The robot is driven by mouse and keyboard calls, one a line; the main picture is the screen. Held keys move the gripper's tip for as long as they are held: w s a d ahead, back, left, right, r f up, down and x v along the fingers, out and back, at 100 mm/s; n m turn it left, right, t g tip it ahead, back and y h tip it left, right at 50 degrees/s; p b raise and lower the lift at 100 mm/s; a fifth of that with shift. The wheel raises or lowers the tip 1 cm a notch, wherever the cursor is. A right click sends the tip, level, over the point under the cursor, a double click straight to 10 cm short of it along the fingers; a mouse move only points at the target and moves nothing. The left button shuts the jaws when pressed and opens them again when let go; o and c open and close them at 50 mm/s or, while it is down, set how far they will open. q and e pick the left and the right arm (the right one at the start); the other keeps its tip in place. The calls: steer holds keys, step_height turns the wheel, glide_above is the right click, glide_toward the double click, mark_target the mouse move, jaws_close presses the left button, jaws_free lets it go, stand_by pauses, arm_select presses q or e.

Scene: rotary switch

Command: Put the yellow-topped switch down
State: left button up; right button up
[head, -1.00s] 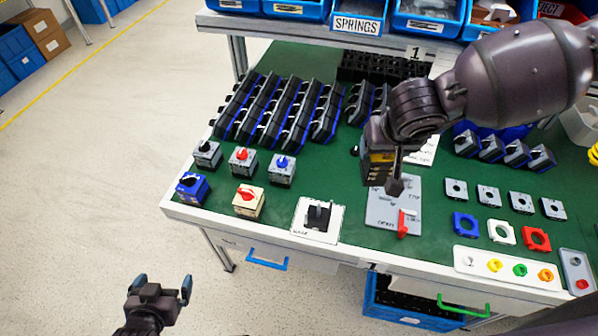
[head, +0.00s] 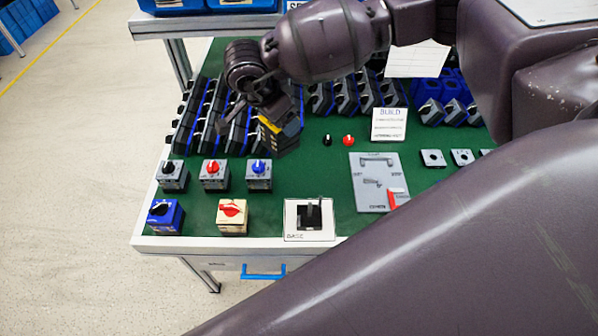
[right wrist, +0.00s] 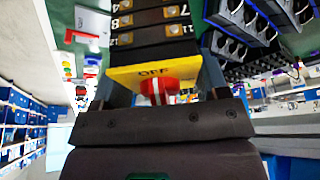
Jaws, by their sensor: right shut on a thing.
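The yellow-topped switch (head: 284,139) is held in my right gripper (head: 280,118) in the head view, in the air over the left part of the green table. In the right wrist view the switch's yellow plate (right wrist: 125,75) reads OFF and carries a red knob (right wrist: 158,91). Its dark body with numbered terminals (right wrist: 125,39) extends away from the gripper. The fingers of my right gripper (right wrist: 165,82) are on either side of the switch. Much of the switch is hidden by the gripper in the head view. My left gripper is not in view.
Rows of dark switches (head: 205,110) stand behind. Three grey switches (head: 214,176), a blue one (head: 165,215), a cream one (head: 232,216) and a BASE plate (head: 290,232) are in front. A grey board (head: 365,190) lies right. Bare green table (head: 315,175) lies between them.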

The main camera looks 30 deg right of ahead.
steer(key=m, duration=0.1)
steer(key=m+g, duration=0.1)
steer(key=m, duration=0.1)
steer(key=shift+w+d, duration=0.2)
steer(key=shift+d, duration=0.05)
steer(key=m+g, duration=0.1)
steer(key=m, duration=0.1)
steer(key=d+m, duration=0.1)
steer(key=m, duration=0.1)
steer(key=shift+w+g+y+b, duration=0.1)
steer(key=shift+g+y+b, duration=0.2)
steer(key=shift+g+b, duration=0.1)
steer(key=s+d+r+m+g+y+b, duration=0.1)
steer(key=d+r+m+y, duration=0.15)
steer(key=m, duration=0.75)
steer(key=d+r+m+g+y, duration=0.1)
steer(key=d+r+m+y, duration=0.2)
steer(key=m, duration=0.6)
steer(key=shift+y, duration=0.35)
steer(key=shift+d+f+b, duration=0.2)
steer(key=shift+f+b, duration=0.6)
steer(key=shift+f, duration=9.85)
steer(key=shift+f, duration=0.15)
steer(key=o, duration=1.1)
steer(key=shift+o, duration=0.2)
